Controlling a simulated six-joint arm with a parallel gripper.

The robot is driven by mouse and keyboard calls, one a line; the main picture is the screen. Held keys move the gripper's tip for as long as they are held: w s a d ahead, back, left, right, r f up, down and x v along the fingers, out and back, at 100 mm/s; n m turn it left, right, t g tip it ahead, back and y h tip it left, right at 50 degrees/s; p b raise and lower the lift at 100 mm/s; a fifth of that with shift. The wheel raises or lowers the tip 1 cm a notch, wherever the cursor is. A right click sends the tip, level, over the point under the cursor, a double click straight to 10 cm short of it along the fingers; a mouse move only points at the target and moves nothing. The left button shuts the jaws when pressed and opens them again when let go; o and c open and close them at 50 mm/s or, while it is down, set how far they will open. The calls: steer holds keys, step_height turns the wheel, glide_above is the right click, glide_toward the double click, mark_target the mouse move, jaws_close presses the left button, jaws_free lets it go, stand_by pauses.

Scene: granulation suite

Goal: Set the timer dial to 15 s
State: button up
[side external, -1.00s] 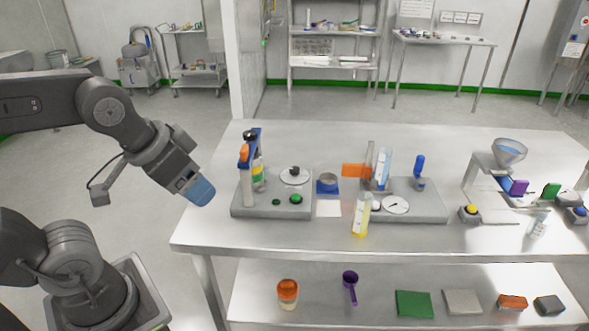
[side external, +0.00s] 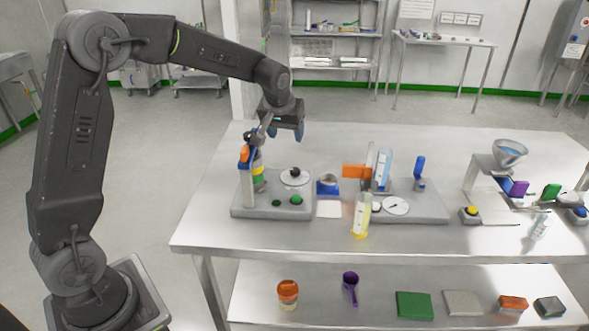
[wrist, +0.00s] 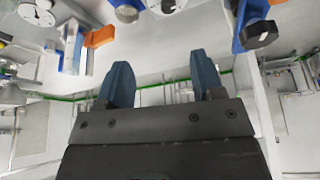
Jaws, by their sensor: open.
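A white round dial with a black knob (side external: 294,174) sits on the grey left station (side external: 262,208); it looks like the timer dial. It is partly cut off at the top of the wrist view (wrist: 166,6). Its markings and setting are too small to read. My gripper (side external: 299,137) hangs in the air above and behind this station, apart from the dial. In the wrist view its two blue fingers (wrist: 160,68) are spread, with nothing between them.
A blue and orange clamp post (side external: 247,160) stands left of the dial, close to my gripper. A green button (side external: 296,199) is in front. A blue-based cup (side external: 327,184), yellow cylinder (side external: 361,215) and second white dial (side external: 396,204) are to the right. The table's back is clear.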

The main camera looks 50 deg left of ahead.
steer(key=n, duration=0.1)
glide_toward(295, 170)
steer(key=shift+y, duration=0.3)
steer(key=x, duration=0.9)
steer(key=shift+d, duration=0.3)
steer(key=shift+c, duration=0.2)
steer(key=c, duration=0.9)
steer(key=shift+s, duration=0.1)
